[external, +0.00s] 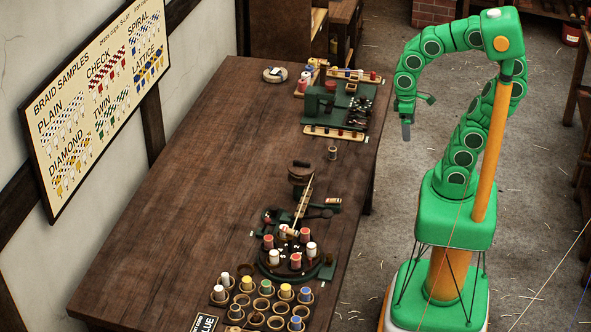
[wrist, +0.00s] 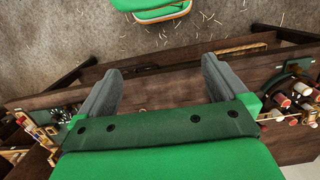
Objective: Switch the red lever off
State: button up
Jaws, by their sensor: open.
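My gripper (external: 406,131) hangs from my bent green arm, pointing down beside the right edge of the table, near the green station (external: 322,103) at the far end. In the wrist view, my gripper (wrist: 158,88) has its two grey fingers wide apart, with nothing between them. The table edge and floor show beyond. I cannot make out a clear red lever in either view. A small part with a red and cream end (external: 333,201) sits by the braiding machine (external: 293,262) at mid-table; I cannot tell whether it is the lever. My gripper is well apart from it.
The long dark table (external: 190,165) is bare on its left side. Cups with coloured bobbins (external: 262,304) stand at the near end. A small round pot (external: 332,153) stands between the two stations. A braid sample board (external: 95,95) hangs on the wall.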

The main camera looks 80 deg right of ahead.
jog(key=shift+s+d+f, duration=0.1)
jog(key=shift+s+f, duration=0.15)
jog(key=shift+s, duration=0.35)
jog(key=shift+s+d+f, duration=0.1)
jog(key=shift+s+f, duration=0.15)
jog(key=shift+s, duration=0.3)
